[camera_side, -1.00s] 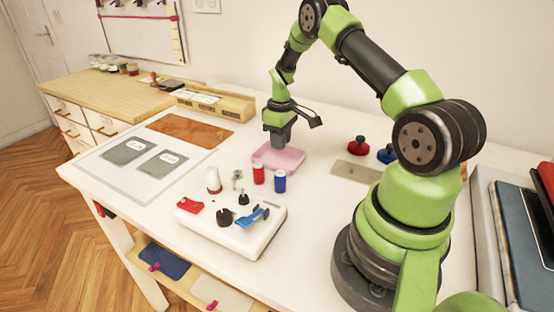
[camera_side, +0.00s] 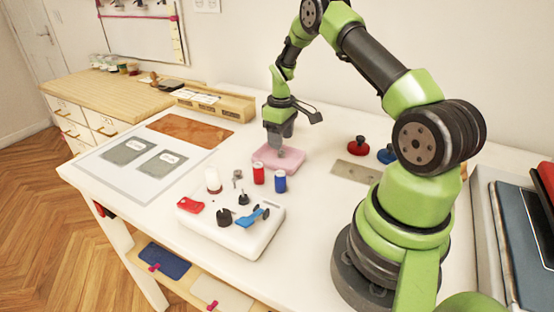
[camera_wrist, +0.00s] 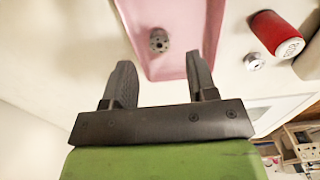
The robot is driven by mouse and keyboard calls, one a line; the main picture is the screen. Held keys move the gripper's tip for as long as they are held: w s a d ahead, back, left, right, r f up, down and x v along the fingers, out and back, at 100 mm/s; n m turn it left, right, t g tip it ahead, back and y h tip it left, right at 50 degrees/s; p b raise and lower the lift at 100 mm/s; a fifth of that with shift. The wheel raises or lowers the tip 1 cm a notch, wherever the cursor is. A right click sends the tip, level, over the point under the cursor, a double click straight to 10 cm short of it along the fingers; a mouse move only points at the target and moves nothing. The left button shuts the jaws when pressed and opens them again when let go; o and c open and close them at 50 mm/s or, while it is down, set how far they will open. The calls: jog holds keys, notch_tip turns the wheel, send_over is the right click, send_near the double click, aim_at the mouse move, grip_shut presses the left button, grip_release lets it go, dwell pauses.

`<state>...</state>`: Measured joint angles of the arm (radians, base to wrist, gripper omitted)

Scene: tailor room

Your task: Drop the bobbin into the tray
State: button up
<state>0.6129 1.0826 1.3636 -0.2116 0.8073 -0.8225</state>
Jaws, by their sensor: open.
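The bobbin (camera_wrist: 158,40), a small grey metal piece with holes in its end, is inside the outline of the pink tray (camera_wrist: 188,12) in the wrist view. In the side view the bobbin (camera_side: 281,153) shows small and blurred below my gripper (camera_side: 279,136), over the pink tray (camera_side: 293,163). I cannot tell for sure whether it rests on the tray floor. My gripper (camera_wrist: 160,72) is open in the wrist view, its two dark fingers wide apart with nothing between them. The bobbin is beyond the fingertips and apart from them.
A red spool (camera_side: 259,174), a blue spool (camera_side: 280,182) and a small metal piece (camera_side: 237,177) stand in front of the tray. A white block (camera_side: 250,240) with several small parts is nearer. Red (camera_side: 356,146) and blue (camera_side: 387,155) knobbed items stand at right.

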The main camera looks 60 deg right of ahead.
notch_tip(320, 180, up, 8)
jog(key=shift+r, duration=0.15)
jog(key=s+a+r+m+t, duration=0.1)
jog(key=s+a+r+t, duration=0.1)
jog(key=a+r, duration=0.6)
jog(key=s+a+r+m+t, duration=0.1)
jog(key=s+a+r+t, duration=0.1)
jog(key=a+r, duration=0.55)
jog(key=s+a+r+m+t+y, duration=0.2)
jog(key=s+a+r+t, duration=0.1)
jog(key=s+a, duration=0.6)
jog(key=s, duration=0.4)
jog(key=shift+s+a, duration=0.2)
jog(key=shift+a, duration=0.1)
